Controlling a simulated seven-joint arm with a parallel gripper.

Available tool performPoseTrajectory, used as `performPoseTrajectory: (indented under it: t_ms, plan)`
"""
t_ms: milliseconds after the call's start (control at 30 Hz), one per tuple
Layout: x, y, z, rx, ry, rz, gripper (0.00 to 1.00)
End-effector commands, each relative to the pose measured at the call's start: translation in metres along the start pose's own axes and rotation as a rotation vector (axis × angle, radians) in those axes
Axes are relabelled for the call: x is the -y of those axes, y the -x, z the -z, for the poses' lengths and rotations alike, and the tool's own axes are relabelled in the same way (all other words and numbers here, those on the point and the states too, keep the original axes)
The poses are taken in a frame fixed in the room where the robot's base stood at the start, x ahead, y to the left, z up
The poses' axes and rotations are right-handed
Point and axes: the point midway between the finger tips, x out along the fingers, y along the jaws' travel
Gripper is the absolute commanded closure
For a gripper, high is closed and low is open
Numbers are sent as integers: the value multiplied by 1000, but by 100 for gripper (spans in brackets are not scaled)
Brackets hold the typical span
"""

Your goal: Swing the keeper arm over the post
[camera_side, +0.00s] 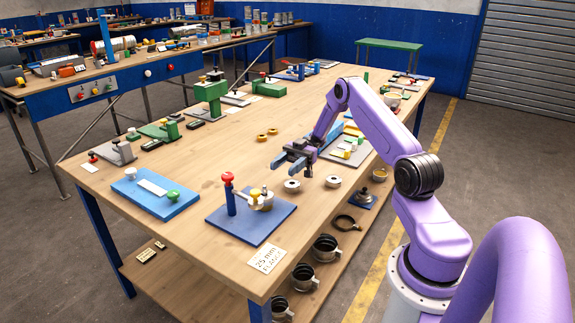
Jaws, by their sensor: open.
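A blue base plate (250,225) lies near the front corner of the wooden table. On it stands a blue upright with a red knob (228,178). To its right is a short, pale and yellow round post (262,202). A small light keeper arm (243,196) seems to reach from the upright toward the post; at this size I cannot tell whether it lies over the post or beside it. My gripper (287,164) is open and empty above the table, behind and to the right of the plate, touching neither knob nor arm.
A light blue plate with a green knob (172,195) lies to the left. A "25 mm flange" card (267,259) is at the front edge. Green fixtures (211,93) stand farther back.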

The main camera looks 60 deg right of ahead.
Motion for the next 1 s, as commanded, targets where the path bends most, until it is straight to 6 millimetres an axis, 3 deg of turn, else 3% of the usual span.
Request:
performPoseTrajectory:
  t_ms: [400, 467, 567, 667, 833, 1000]
  plan:
    - [0, 9, 0, 0, 0, 1, 48]
    - [0, 9, 0, 1, 1, 0, 64]
    - [-8, 5, -1, 25, 22, -20, 97]
    - [-33, -5, -5, 97, 84, -77, 100]
    - [-106, -24, -11, 306, 253, -262, 100]
    - [-180, -34, -5, 524, 399, -465, 100]
